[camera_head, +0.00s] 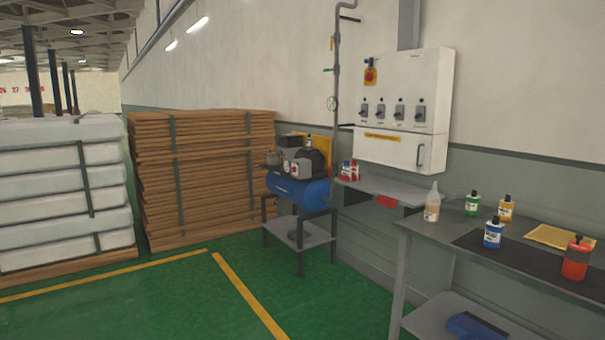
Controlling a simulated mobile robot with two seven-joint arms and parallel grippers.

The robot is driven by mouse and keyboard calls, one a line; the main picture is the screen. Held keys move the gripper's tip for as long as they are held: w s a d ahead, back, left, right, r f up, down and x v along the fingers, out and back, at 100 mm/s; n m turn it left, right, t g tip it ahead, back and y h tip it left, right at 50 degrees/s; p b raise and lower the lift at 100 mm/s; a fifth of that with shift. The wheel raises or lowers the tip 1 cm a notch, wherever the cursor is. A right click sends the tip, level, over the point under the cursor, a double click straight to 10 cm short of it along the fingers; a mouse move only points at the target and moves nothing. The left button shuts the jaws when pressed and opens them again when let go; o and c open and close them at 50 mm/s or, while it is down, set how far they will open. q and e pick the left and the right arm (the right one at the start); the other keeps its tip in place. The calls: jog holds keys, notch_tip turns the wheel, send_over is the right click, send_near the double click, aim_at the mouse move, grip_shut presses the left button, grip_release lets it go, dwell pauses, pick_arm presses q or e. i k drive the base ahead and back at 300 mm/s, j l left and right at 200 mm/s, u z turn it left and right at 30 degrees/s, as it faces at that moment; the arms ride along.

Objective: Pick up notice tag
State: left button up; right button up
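Several small red, white and blue items (349,170) stand at the left end of a grey wall shelf (385,188) under a white electrical cabinet (404,105). They are too small to read, so I cannot tell whether one is the notice tag. A yellow tag with a red shape (370,71) is on the cabinet's upper left front. Neither of my grippers is in view.
A grey workbench (403,232) with several bottles, a black mat and a yellow cloth (553,236) stands at the right. A blue compressor (297,192) on a stand is left of the shelf. Stacked wood (205,180) and mattresses (60,190) are at left. Green floor (150,305) is clear in front.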

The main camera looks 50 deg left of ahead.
aim_at(347, 169)
jog(key=u, duration=1.25)
jog(key=i+u, duration=0.15)
jog(key=i, duration=3.5)
jog(key=i+z, duration=0.15)
jog(key=i, duration=0.6)
jog(key=i+j+z, duration=0.15)
jog(key=i, duration=0.6)
jog(key=i+z, duration=0.1)
jog(key=z, duration=1.15)
